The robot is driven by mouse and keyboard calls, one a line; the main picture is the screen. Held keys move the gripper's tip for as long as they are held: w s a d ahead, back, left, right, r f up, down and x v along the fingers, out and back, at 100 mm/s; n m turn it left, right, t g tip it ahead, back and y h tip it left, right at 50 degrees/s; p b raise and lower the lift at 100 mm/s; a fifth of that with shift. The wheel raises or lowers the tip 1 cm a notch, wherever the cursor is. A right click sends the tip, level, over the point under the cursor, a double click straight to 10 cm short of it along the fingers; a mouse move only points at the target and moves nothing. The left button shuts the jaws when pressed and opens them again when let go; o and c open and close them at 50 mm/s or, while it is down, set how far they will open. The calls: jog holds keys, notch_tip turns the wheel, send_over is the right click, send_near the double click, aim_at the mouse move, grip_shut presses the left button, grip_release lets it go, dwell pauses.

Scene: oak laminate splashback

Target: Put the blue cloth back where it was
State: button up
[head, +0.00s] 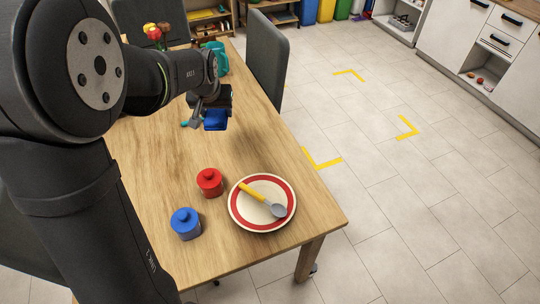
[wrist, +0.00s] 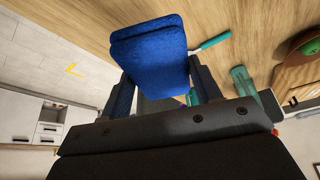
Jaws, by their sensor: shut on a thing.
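The blue cloth (head: 216,121) is a folded, thick pad held in my gripper (head: 212,106) above the wooden table (head: 160,150). In the wrist view the cloth (wrist: 150,48) sits between the two fingers of my gripper (wrist: 163,80) and sticks out past their tips. My gripper is shut on it. The cloth appears clear of the tabletop, over the middle to far part of the table. The wrist view shows bare wood beyond it.
A red-rimmed plate (head: 236,214) with a yellow-handled spoon (head: 262,199), a red lidded pot (head: 209,182) and a blue lidded pot (head: 186,223) stand at the near end. A teal jug (head: 218,58) stands farther back. A teal-handled utensil (wrist: 214,41) lies near the cloth. Dark chairs (head: 267,60) flank the table.

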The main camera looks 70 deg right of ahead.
jog(key=s+d+f+m+g, duration=0.1)
jog(key=s+d+f+m, duration=0.15)
jog(key=s, duration=0.55)
jog(key=s+d+f+m, duration=0.1)
jog(key=s+f, duration=0.3)
jog(key=s, duration=0.3)
jog(key=s+d+f+m+g, duration=0.1)
jog(key=s+f, duration=0.3)
jog(key=s, duration=0.4)
send_over(271, 154)
jog(key=a, duration=0.1)
jog(key=f, duration=0.6)
jog(key=shift+a+f, duration=0.2)
jog(key=shift+f, duration=2)
jog(key=shift+f, duration=0.15)
jog(key=o, duration=0.9)
jog(key=shift+o, duration=0.2)
jog(key=v, duration=1.2)
